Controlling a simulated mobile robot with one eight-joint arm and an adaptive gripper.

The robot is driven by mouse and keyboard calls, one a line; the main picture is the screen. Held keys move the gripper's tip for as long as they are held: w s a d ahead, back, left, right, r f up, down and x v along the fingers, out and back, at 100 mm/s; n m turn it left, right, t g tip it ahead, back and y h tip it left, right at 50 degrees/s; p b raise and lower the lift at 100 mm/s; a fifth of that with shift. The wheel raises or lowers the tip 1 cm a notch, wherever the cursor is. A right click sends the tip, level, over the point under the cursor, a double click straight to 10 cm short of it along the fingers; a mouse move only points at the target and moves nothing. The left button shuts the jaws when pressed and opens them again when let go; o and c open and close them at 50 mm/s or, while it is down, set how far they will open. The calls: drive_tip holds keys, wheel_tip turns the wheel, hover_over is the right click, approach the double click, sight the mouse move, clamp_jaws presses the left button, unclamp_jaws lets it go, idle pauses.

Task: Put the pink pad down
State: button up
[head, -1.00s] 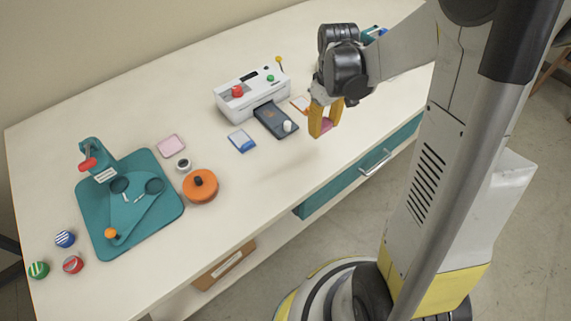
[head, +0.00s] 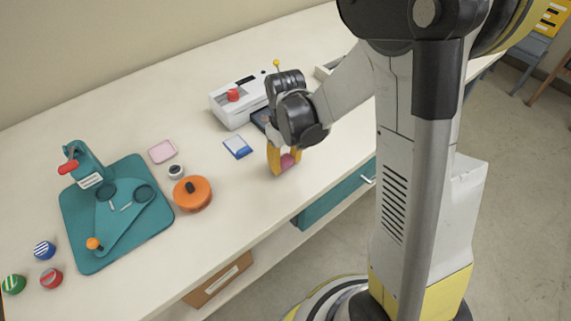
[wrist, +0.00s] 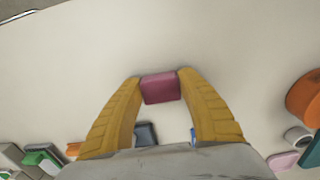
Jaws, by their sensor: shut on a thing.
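My gripper (head: 284,168) has yellow fingers and is shut on the pink pad (head: 289,160), a small dark-pink block. In the wrist view the pad (wrist: 161,88) is pinched between the two fingertips, over bare white tabletop. In the head view the gripper points down over the front part of the table (head: 243,219), right of the orange round pot. The gap between the pad and the table is hard to judge. The near finger partly hides the pad in the head view.
The orange pot (head: 192,195), a small white jar (head: 176,171), a pale pink square (head: 162,151) and a blue-white packet (head: 237,147) lie left of the gripper. The white laminator (head: 228,108) stands behind. A teal mat (head: 90,253) is farther left.

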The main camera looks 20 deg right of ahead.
sight(286, 161)
drive_tip(key=shift+f, duration=0.15)
drive_tip(key=o, duration=1.3)
wheel_tip(286, 161, up, 13)
drive_tip(key=p, duration=0.5)
drive_tip(key=s+r+m+t, duration=0.3)
drive_tip(key=s+r+t, duration=0.4)
drive_tip(key=s+r, duration=0.3)
drive_tip(key=shift+s+r+m, duration=0.3)
drive_tip(key=shift+s+r, duration=0.05)
drive_tip(key=shift+s, duration=0.8)
